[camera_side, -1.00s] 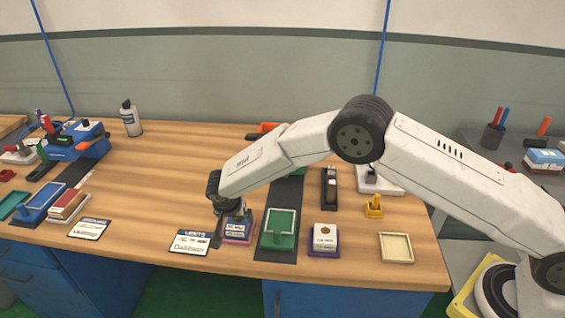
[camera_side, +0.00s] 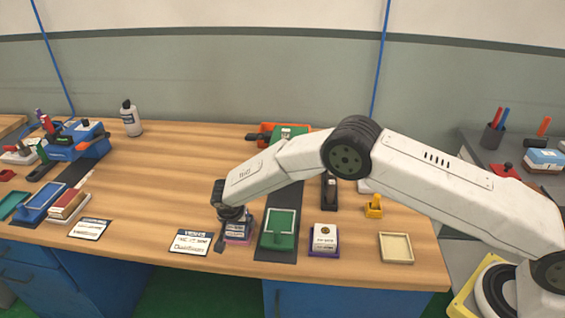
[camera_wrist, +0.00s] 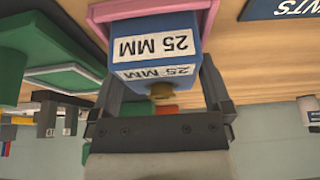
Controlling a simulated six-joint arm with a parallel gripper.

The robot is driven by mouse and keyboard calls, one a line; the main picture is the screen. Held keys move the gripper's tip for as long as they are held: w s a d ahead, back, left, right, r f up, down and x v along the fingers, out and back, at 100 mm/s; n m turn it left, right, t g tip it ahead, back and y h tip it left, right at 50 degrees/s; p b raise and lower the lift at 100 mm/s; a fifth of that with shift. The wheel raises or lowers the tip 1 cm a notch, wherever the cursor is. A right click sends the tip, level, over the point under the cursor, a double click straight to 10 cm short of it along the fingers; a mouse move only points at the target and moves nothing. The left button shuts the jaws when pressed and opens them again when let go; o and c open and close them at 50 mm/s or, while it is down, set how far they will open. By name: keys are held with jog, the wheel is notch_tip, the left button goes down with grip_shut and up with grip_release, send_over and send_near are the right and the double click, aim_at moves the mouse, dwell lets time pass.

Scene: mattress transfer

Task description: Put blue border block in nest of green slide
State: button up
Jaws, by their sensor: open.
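The blue border block (camera_wrist: 155,45), blue with white "25 MM" labels and a brass-coloured knob, sits in a pink tray (camera_wrist: 205,12). In the side view the block (camera_side: 238,229) is partly hidden under my gripper (camera_side: 230,235). In the wrist view my gripper (camera_wrist: 160,90) is open, with a finger on each side of the block; I cannot tell whether they touch it. The green slide (camera_side: 279,243) lies on a dark strip just right of the block, its framed nest empty. Its green edge also shows in the wrist view (camera_wrist: 70,82).
A white-topped block in a purple tray (camera_side: 324,250) stands right of the slide. A cream tray (camera_side: 396,247) and a yellow piece (camera_side: 373,206) are farther right. A label card (camera_side: 190,243) lies left of the gripper. The middle-left table is clear.

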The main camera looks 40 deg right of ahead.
jog(key=c, duration=1.2)
jog(key=shift+o, duration=0.2)
jog(key=shift+r, duration=0.15)
jog(key=shift+r, duration=1.35)
jog(key=s+d+r, duration=0.3)
jog(key=s+r, duration=0.7)
jog(key=s, duration=0.3)
jog(key=shift+s+d, duration=0.15)
jog(key=shift+s, duration=0.15)
